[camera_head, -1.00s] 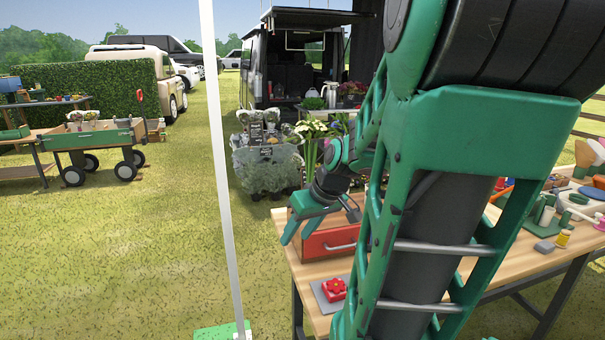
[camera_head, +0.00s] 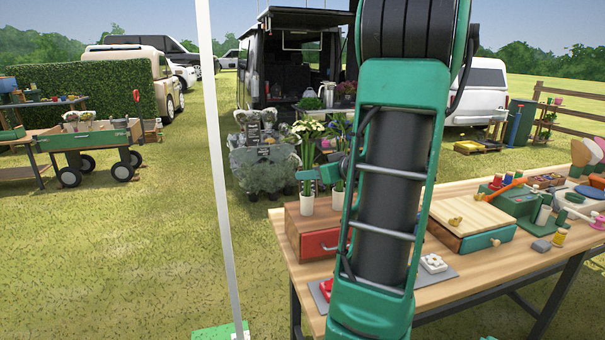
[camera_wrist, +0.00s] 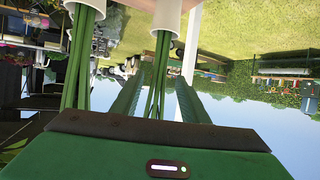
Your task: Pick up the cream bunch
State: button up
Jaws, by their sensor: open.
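The cream bunch (camera_head: 307,130) has pale blooms and long green stems and stands upright in a white vase (camera_head: 306,203) on the left. In the wrist view, which is upside down, stems (camera_wrist: 158,75) that appear to be this bunch rise between my fingers from a white vase (camera_wrist: 167,17). My gripper (camera_head: 303,174) is open and level, pointing left at stem height; its green fingers also show in the wrist view (camera_wrist: 156,88). I cannot tell whether they touch the stems. The blooms are hidden in the wrist view.
A second bunch (camera_head: 338,127) in a white vase (camera_head: 338,198) stands close to the right; its stems (camera_wrist: 84,60) pass outside my fingers. The vases stand on a wooden box with a red drawer (camera_head: 318,243). A white pole (camera_head: 222,170) rises at left.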

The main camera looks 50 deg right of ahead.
jog(key=x, duration=0.6)
jog(key=shift+w, duration=0.3)
jog(key=shift+d+f, duration=0.1)
jog(key=shift+c, duration=0.3)
grip_shut()
